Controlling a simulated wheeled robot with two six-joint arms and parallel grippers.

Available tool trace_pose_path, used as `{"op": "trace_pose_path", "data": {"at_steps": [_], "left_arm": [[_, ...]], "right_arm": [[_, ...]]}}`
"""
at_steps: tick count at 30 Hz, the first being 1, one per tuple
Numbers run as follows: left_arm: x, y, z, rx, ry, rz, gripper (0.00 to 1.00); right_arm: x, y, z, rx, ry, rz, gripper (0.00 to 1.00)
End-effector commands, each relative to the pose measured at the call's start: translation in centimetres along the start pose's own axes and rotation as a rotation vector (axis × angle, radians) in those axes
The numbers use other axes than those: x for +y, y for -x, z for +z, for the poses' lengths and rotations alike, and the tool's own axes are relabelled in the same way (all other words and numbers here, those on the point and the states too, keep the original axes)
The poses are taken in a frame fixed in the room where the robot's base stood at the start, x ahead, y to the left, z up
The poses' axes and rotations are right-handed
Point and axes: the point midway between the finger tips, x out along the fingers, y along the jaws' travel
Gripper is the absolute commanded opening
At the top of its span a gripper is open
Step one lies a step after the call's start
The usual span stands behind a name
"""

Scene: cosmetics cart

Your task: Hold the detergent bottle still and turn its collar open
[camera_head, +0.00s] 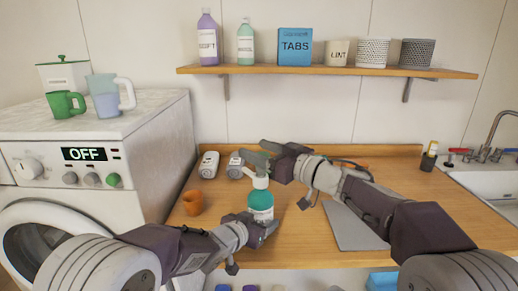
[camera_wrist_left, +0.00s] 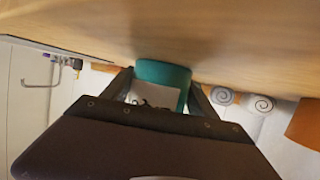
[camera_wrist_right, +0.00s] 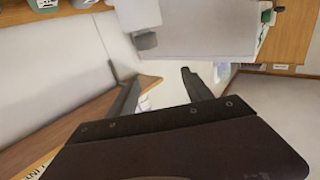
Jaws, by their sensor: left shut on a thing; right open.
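The detergent bottle (camera_head: 261,205) has a teal body with a pale label and a white collar and top (camera_head: 260,182). It stands upright on the wooden counter. My left gripper (camera_head: 262,229) is shut on its lower body; in the left wrist view the teal bottle (camera_wrist_left: 162,73) sits between the fingers. My right gripper (camera_head: 259,156) is open, at the height of the bottle's top and just above it, partly covering the top. I cannot tell whether it touches the collar. In the right wrist view my right gripper (camera_wrist_right: 160,88) has its fingers spread, and no bottle is clear between them.
An orange cup (camera_head: 193,203) stands left of the bottle. Two grey-white rolled items (camera_head: 209,165) lie behind it. A grey mat (camera_head: 352,228) lies to the right, under my right arm. A washing machine (camera_head: 80,165) is at left, a sink (camera_head: 487,178) at right, a shelf (camera_head: 330,70) above.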

Motion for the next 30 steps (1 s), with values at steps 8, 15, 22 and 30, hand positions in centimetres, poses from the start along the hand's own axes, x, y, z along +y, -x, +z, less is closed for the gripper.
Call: {"op": "trace_pose_path", "data": {"at_steps": [8, 15, 22, 30], "left_arm": [[0.0, 0.0, 0.0, 0.0, 0.0, 0.0, 0.0], [0.0, 0.0, 0.0, 0.0, 0.0, 0.0, 0.0], [0.0, 0.0, 0.0, 0.0, 0.0, 0.0, 0.0], [0.0, 0.0, 0.0, 0.001, 0.0, 0.0, 0.0]], "right_arm": [[0.0, 0.0, -1.5, -0.001, -0.001, 0.0, 0.59], [-0.5, 0.1, -1.5, 0.014, -0.003, 0.003, 0.59], [-3.3, 2.1, 0.0, 0.12, -0.023, 0.132, 0.59], [-3.8, 7.3, 6.7, 0.044, -0.017, 0.375, 0.59]]}}
